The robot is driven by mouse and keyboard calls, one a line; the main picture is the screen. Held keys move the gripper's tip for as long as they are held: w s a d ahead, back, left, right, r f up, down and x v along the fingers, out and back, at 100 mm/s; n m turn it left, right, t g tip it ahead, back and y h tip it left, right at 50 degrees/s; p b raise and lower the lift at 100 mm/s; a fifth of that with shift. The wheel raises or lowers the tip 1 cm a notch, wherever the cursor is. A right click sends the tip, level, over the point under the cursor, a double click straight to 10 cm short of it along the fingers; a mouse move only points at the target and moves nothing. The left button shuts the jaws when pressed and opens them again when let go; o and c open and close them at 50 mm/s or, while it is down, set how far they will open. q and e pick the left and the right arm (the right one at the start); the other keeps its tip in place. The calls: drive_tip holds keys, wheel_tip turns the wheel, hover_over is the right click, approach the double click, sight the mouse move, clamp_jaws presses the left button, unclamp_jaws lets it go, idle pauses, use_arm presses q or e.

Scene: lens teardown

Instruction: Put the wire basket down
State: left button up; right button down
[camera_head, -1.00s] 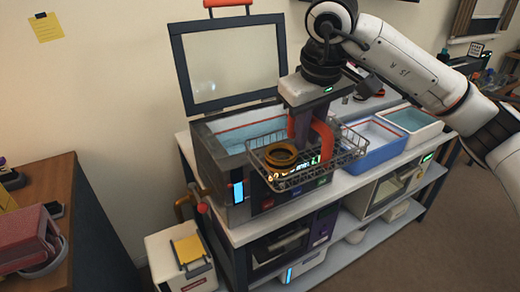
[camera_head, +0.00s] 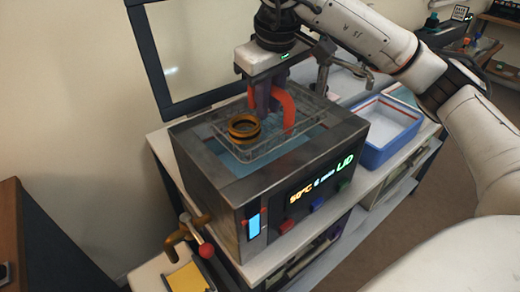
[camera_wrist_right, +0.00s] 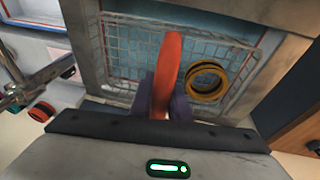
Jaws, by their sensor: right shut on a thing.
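The wire basket (camera_head: 222,128) is at the opening of the ultrasonic-type tank (camera_head: 215,185), whose lid (camera_head: 185,50) stands open behind it. A brass and black ring (camera_head: 243,127) lies inside the basket. My right gripper (camera_head: 272,108) is shut on the basket's red handle (camera_head: 287,108). The right wrist view shows the red handle (camera_wrist_right: 168,70) between the fingers, the basket mesh (camera_wrist_right: 125,45) over the tank opening and the ring (camera_wrist_right: 206,80) beside the fingers. I cannot tell whether the basket touches the tank floor. My left gripper is not in view.
A blue-rimmed white tray (camera_head: 385,130) stands to the right of the tank on the bench. A red-knobbed valve (camera_head: 206,250) sticks out at the tank's left front. The open lid stands close behind my right gripper.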

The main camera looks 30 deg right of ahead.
sight(270, 121)
drive_tip(key=f, duration=0.4)
drive_tip(key=shift+s+f, duration=0.25)
drive_tip(key=shift+f, duration=0.1)
drive_tip(key=shift+w+f, duration=0.1)
drive_tip(key=shift+f, duration=2.25)
drive_tip(key=c, duration=1.7)
unclamp_jaws()
drive_tip(key=shift+o, duration=0.2)
drive_tip(key=shift+r, duration=0.15)
drive_tip(key=v, duration=1.1)
drive_tip(key=shift+r, duration=0.35)
drive_tip(key=shift+s, duration=0.25)
